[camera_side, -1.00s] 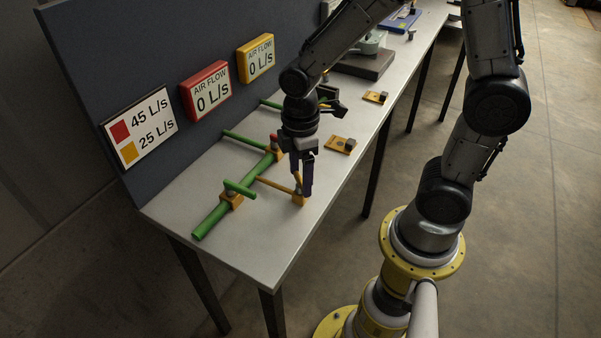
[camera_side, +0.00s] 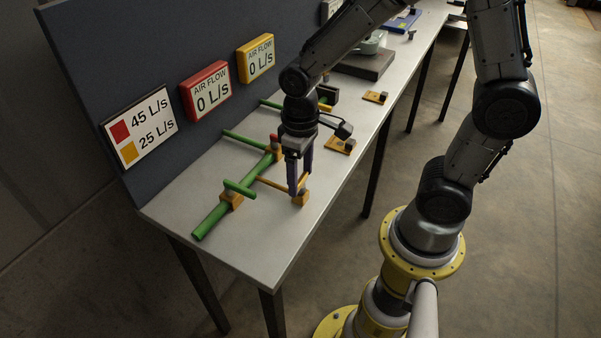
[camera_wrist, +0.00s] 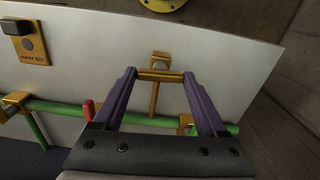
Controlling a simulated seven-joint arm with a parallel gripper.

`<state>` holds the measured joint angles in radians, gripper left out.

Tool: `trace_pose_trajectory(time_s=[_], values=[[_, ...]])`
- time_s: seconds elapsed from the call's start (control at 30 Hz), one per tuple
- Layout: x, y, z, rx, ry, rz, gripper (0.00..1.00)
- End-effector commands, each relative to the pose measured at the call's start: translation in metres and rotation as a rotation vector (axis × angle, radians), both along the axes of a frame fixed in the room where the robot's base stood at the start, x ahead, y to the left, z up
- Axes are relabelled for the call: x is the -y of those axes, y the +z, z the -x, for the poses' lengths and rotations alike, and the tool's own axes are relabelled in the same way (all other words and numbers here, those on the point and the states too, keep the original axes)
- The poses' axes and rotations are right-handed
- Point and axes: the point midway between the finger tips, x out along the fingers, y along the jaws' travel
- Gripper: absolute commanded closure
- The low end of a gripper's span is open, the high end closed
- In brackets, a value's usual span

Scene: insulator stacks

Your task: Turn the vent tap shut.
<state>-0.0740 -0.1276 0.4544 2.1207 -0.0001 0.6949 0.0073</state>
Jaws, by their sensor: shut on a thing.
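The vent tap appears to be the orange tap (camera_side: 301,197) at the near end of a thin orange branch pipe (camera_side: 270,183); I see no label on it. My gripper (camera_side: 299,190) points down over it. In the wrist view, my gripper (camera_wrist: 160,76) has its two purple fingers at the two ends of the tap's orange bar handle (camera_wrist: 160,74), shut on it lengthwise. The handle lies across the branch pipe (camera_wrist: 153,98), roughly at right angles to it. The tap's orange block (camera_wrist: 160,58) shows just beyond the handle.
A green main pipe (camera_side: 211,219) carries a tap with a green handle (camera_side: 239,187) and a red-topped part (camera_side: 275,141). Red (camera_side: 206,91) and yellow (camera_side: 256,58) displays both read 0 L/s. A sign (camera_side: 139,125) reads 45 and 25 L/s. The table's near end is clear.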

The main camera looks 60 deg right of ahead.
Motion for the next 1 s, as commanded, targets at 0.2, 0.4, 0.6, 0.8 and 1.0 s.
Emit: trace_pose_trajectory(time_s=[0.2, 0.4, 0.6, 0.8, 1.0], values=[[-0.0001, 0.0023, -0.0011, 0.004, -0.065, 0.000, 0.81], [-0.0001, 0.0023, -0.0011, 0.005, -0.083, 0.000, 0.81], [-0.0001, 0.0024, -0.0012, 0.005, -0.085, -0.001, 0.81], [-0.0001, 0.0023, -0.0013, 0.006, -0.085, -0.001, 0.12], [0.0000, 0.0012, -0.0007, 0.003, -0.083, 0.000, 0.00]])
